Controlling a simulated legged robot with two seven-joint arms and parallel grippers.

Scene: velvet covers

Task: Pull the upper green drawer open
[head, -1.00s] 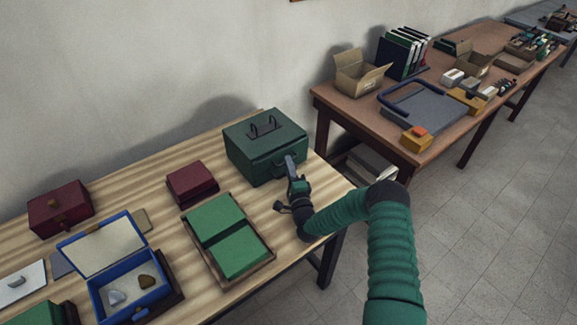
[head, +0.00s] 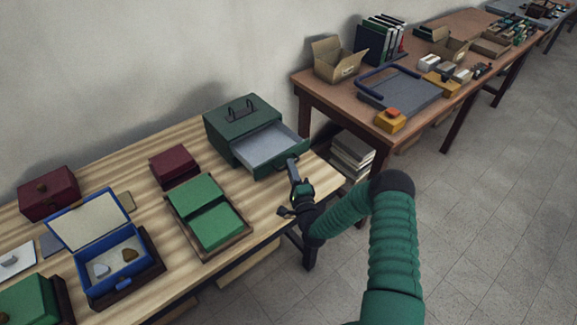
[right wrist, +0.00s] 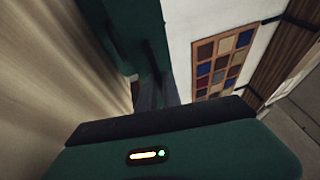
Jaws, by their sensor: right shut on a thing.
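The green box (head: 228,124) with a dark carrying handle on top stands at the back right of the striped wooden table. Its green drawer (head: 268,147) is pulled out towards the front right, showing a grey, empty-looking inside. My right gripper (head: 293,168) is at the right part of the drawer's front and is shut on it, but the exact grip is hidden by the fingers. In the right wrist view the green box (right wrist: 135,35) shows only in part and dark. I cannot tell whether a second drawer lies below. My left gripper is not in view.
A tray with two green covers (head: 213,210), a dark red box (head: 173,166) and an open blue box (head: 110,250) with stones stand to the left. A brown table (head: 330,95) with a cardboard box (head: 337,62) stands behind on the right. Floor is clear at right.

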